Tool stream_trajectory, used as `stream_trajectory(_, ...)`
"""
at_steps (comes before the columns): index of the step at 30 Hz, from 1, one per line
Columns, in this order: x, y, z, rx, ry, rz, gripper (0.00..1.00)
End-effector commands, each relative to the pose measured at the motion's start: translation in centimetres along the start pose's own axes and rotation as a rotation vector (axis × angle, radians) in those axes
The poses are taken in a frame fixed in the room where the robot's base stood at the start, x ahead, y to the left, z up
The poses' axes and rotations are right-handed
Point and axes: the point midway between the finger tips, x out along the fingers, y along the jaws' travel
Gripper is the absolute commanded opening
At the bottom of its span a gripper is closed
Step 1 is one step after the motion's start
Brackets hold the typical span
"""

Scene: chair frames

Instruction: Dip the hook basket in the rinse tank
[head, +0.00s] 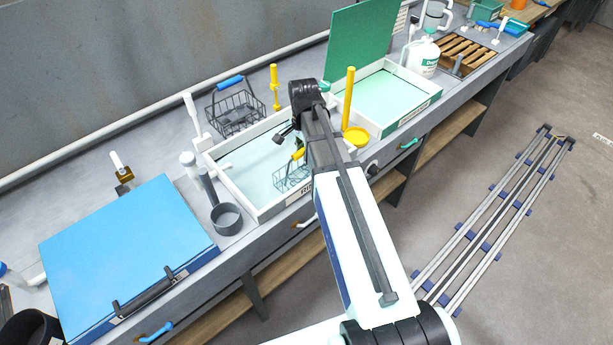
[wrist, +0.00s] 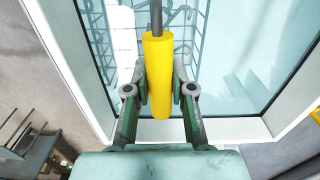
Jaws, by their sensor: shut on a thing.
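The rinse tank (head: 239,184) is a white-rimmed tray of pale blue liquid, left of my arm in the head view. Its white rim (wrist: 62,62) and liquid fill the far part of the wrist view. The hook basket (head: 289,181) is a dark wire basket with a yellow handle (wrist: 157,80), within the tank's outline. My gripper (wrist: 159,92) is shut on the yellow handle, one finger on each side. Wire lines show beyond the handle in the wrist view. I cannot tell how deep the basket sits. My arm hides part of the tank's right side.
A second wire basket with a blue handle (head: 231,83) stands behind the tank. A blue-lidded box (head: 130,255) and a grey cup (head: 226,218) are to the left. A tray with a raised green lid (head: 361,45) and a yellow post (head: 349,98) are to the right.

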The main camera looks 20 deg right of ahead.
Motion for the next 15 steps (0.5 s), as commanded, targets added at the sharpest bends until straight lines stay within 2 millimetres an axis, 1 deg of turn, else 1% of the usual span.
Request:
stream_trajectory(8, -0.06, -0.02, 0.0, 0.001, 0.0, -0.001, 0.0)
stream_trajectory(15, -0.1, -0.01, -0.62, 0.002, 0.0, 0.0, 0.0)
